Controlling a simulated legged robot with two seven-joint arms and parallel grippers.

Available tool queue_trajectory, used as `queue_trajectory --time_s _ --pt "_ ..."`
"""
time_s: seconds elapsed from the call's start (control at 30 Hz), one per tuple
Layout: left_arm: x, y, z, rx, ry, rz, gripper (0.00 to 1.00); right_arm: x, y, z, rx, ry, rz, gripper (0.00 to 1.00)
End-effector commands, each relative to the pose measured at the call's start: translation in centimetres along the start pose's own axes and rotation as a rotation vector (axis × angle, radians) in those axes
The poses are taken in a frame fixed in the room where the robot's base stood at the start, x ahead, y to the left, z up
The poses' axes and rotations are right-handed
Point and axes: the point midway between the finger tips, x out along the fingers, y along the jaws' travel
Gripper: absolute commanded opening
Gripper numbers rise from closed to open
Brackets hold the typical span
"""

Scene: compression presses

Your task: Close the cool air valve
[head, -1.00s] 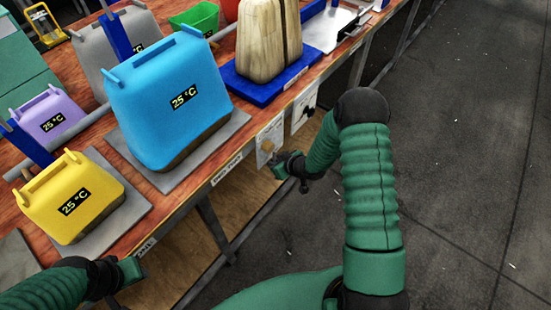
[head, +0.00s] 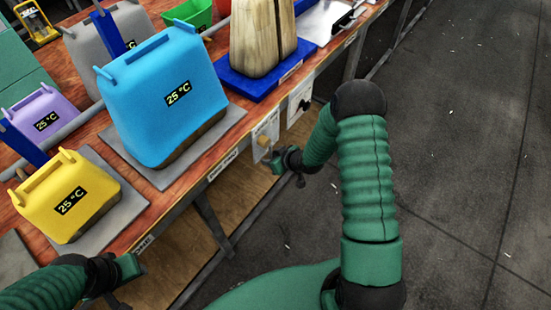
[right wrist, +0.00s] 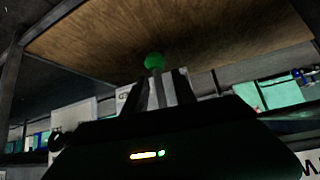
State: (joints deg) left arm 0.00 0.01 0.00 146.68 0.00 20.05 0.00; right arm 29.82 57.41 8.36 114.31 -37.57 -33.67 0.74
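Two pale valve panels hang on the bench's front edge in the head view. The nearer panel (head: 259,131) has a tan knob (head: 264,142); the farther panel (head: 303,94) has a dark handle (head: 304,105). I cannot read which one is cool air. My right gripper (head: 273,160) is just below and right of the tan knob, apparently not holding it. In the right wrist view its dark fingers (right wrist: 165,92) stand apart, with a green ball (right wrist: 155,61) beyond the tips. My left gripper (head: 135,267) is low at left, away from the valves; its finger opening is unclear.
The wooden bench (head: 188,189) carries a blue press (head: 165,100), a yellow press (head: 68,200) and a purple press (head: 38,118), each marked where legible 25 °C. A wooden shelf (head: 235,195) lies underneath. Dark floor (head: 460,170) to the right is clear.

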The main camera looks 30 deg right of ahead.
Motion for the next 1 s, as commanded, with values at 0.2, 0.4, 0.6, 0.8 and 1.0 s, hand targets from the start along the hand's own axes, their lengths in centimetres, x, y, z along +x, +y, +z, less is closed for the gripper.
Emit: queue_trajectory --time_s 0.2,0.4,0.6,0.8,1.0 --pt "-1.3 0.0 -0.3 0.000 0.000 0.000 0.36 -4.7 0.2 -0.3 0.001 0.001 0.004 0.33" --pt "-2.7 0.0 -0.7 0.000 0.000 0.000 0.36 -10.7 0.2 -0.3 0.002 0.000 0.004 0.33" --pt "-3.7 0.0 -0.9 0.000 0.000 0.000 0.36 -15.1 0.2 -0.1 0.003 -0.003 0.003 0.33" --pt "-3.9 0.0 -0.9 0.000 0.000 0.000 0.36 -16.4 0.1 0.1 0.002 -0.003 0.000 0.33" --pt "-3.9 0.0 -0.9 0.000 0.000 0.000 0.36 -16.4 0.1 0.1 0.002 -0.003 -0.001 0.33"
